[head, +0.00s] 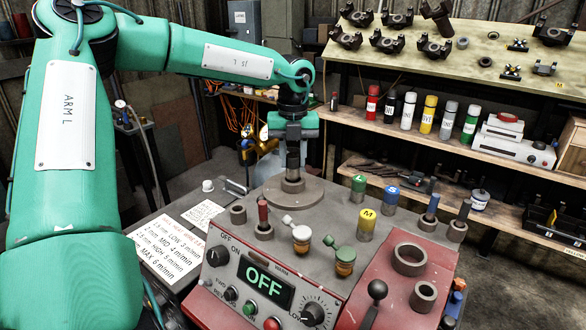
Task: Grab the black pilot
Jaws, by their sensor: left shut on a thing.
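My left gripper (292,140) comes down from the green arm and is shut on a dark cylindrical piece (292,160). The piece stands upright over the middle of a round grey disc (312,193) on the machine top. I cannot tell whether it touches the disc or whether it is the black pilot. A dark peg (464,209) stands in a ring holder at the right of the machine top, beside a blue peg (432,203). A red peg (263,210) stands in a holder at the left. My right gripper is not in view.
An empty ring (238,215) stands left of the red peg. Green, blue and yellow M cans (366,226), small jars (345,262) and large rings (409,259) crowd the top. The control panel display (265,282) reads OFF. Shelves with bottles (406,111) stand behind.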

